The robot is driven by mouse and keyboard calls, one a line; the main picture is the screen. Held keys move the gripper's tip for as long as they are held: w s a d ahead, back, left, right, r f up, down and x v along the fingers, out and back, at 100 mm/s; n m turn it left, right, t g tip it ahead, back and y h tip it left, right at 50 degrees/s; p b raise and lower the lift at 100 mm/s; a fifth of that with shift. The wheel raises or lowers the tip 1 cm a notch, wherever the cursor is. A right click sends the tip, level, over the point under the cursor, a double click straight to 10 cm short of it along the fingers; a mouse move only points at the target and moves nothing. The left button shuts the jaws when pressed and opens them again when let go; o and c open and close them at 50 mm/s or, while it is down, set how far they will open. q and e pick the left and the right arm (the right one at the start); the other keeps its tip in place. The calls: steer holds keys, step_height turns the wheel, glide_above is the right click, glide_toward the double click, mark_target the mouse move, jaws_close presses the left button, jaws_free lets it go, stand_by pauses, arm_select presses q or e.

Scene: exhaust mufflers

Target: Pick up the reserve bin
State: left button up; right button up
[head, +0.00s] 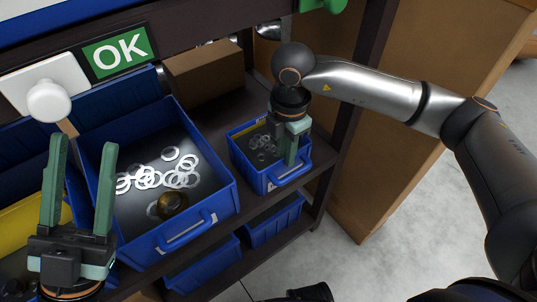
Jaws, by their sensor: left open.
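A small blue bin (268,181) stands on the shelf at centre right, with small dark and grey rings inside. A larger blue bin (200,220) to its left holds several silver rings and a brownish round part. I cannot tell from any label which bin is the reserve bin. My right gripper (291,160) points down at the small bin's right side, with a green finger overlapping its rim; whether it grips the rim is unclear. My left gripper (82,148) is open and empty, its fingers pointing up in front of the larger bin's left side.
More blue bins (275,223) sit on the lower shelf. A cardboard box (203,72) stands behind the large bin. A green OK sign (119,52) hangs above. A brown panel (390,150) borders the shelf's right end, with open floor beyond.

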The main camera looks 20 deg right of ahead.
step_height(320, 180, down, 5)
steer(key=shift+s+r+b, duration=0.15)
steer(key=shift+b, duration=0.75)
steer(key=shift+c, duration=0.3)
jaws_close()
steer(key=shift+r, duration=0.1)
